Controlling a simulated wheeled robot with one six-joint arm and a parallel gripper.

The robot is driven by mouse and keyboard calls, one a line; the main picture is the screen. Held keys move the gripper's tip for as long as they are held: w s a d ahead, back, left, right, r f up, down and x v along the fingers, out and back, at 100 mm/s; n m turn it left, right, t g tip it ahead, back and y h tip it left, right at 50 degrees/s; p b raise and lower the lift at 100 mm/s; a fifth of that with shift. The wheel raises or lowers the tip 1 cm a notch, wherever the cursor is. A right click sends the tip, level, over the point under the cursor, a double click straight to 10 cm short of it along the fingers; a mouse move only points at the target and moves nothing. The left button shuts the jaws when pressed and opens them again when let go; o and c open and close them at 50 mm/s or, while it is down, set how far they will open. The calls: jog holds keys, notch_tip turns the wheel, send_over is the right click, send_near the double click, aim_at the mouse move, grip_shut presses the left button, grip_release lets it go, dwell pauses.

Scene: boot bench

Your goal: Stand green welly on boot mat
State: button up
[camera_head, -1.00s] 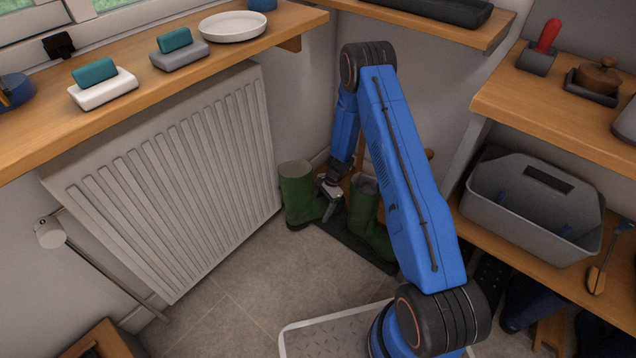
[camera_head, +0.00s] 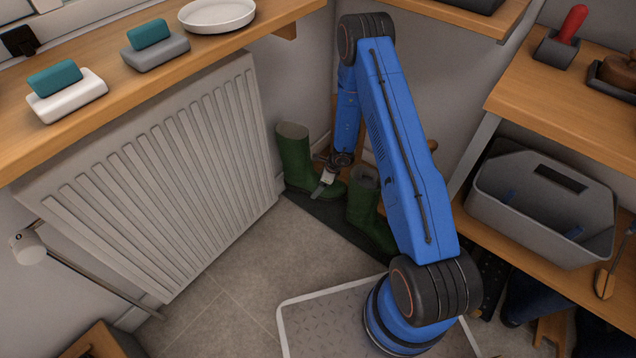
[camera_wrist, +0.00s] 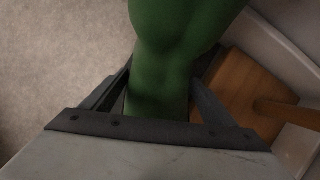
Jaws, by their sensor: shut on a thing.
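Two green wellies stand side by side in the corner in the head view. My gripper (camera_head: 328,177) is at the left green welly (camera_head: 294,153), whose toe points right. In the wrist view, green rubber (camera_wrist: 165,60) fills the space between my fingers, and they are shut on it. The held welly looks upright, and seems raised a little, though its sole is partly hidden. The right green welly (camera_head: 363,204) is upright on a dark mat (camera_head: 334,218), partly behind my blue arm. The mat runs under both wellies.
A white radiator (camera_head: 160,180) stands close on the left, below a wooden shelf (camera_head: 100,105). On the right is a wooden bench with a grey caddy (camera_head: 540,215). A wooden piece (camera_wrist: 240,90) is close beside my gripper. The floor (camera_head: 245,265) in front is clear.

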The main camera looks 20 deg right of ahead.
jog(key=shift+w+d+f+m, duration=0.1)
jog(key=shift+d+f+m, duration=0.1)
jog(key=shift+m, duration=0.1)
jog(key=shift+f, duration=3.2)
jog(key=shift+f, duration=0.5)
jog(key=o, duration=1.9)
jog(key=shift+v, duration=3.65)
jog(key=shift+a, duration=0.1)
